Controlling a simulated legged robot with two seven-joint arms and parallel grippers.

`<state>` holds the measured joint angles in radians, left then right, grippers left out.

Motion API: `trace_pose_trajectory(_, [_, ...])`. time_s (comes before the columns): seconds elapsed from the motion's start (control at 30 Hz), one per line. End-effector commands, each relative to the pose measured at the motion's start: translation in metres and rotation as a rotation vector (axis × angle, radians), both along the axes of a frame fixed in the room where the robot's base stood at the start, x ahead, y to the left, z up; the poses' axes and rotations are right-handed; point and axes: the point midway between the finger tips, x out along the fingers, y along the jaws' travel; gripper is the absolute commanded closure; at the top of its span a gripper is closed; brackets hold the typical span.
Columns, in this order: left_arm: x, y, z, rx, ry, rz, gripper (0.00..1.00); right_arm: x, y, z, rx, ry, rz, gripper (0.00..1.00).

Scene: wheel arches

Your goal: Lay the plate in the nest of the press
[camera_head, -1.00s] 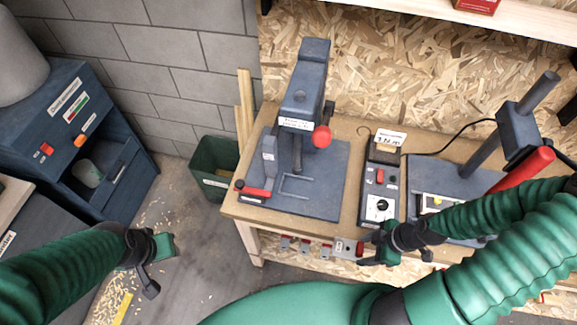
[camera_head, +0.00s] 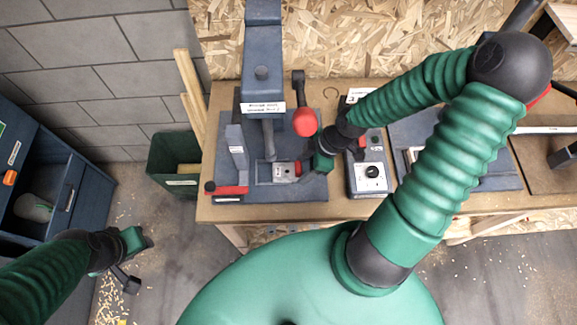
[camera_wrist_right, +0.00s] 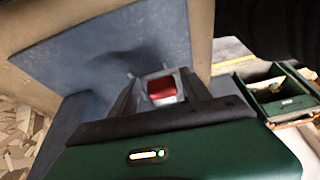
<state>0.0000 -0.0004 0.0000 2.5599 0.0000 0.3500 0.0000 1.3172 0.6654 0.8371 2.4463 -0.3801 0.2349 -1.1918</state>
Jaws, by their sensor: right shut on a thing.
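The plate (camera_head: 284,171) is a small grey piece with a red grip part, at the press. My right gripper (camera_head: 302,168) is shut on its red part, which shows between the fingers in the right wrist view (camera_wrist_right: 162,88). The press (camera_head: 262,60) is dark blue-grey with a red-knobbed lever. Its nest (camera_head: 260,174) is a thin grey frame on the base; the plate covers most of it. I cannot tell whether the plate rests inside or hovers just above. My left gripper (camera_head: 138,262) is open and empty, over the floor at left.
A grey control box (camera_head: 370,175) with a dial stands right of the press. A red-ended clamp (camera_head: 228,190) is at the base's front left. A green bin (camera_head: 175,160) stands left of the wooden bench (camera_head: 240,213). A second machine stands at right.

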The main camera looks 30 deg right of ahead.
Motion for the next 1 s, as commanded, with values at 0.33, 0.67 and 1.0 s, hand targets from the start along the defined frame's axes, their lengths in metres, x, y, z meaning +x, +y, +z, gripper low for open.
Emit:
trace_pose_trajectory(0.33, [0.0,0.0,-0.007,0.0,0.0,0.0,0.64,0.046,0.021,-0.014,0.001,0.0,0.0,0.93])
trace_pose_trajectory(0.67, [0.0,0.0,-0.009,0.0,0.0,0.0,0.64,0.047,0.02,-0.04,-0.002,0.001,0.0,0.93])
trace_pose_trajectory(1.0, [0.0,0.0,-0.013,0.0,0.001,0.0,0.64,0.046,0.02,-0.048,0.0,0.0,-0.001,0.93])
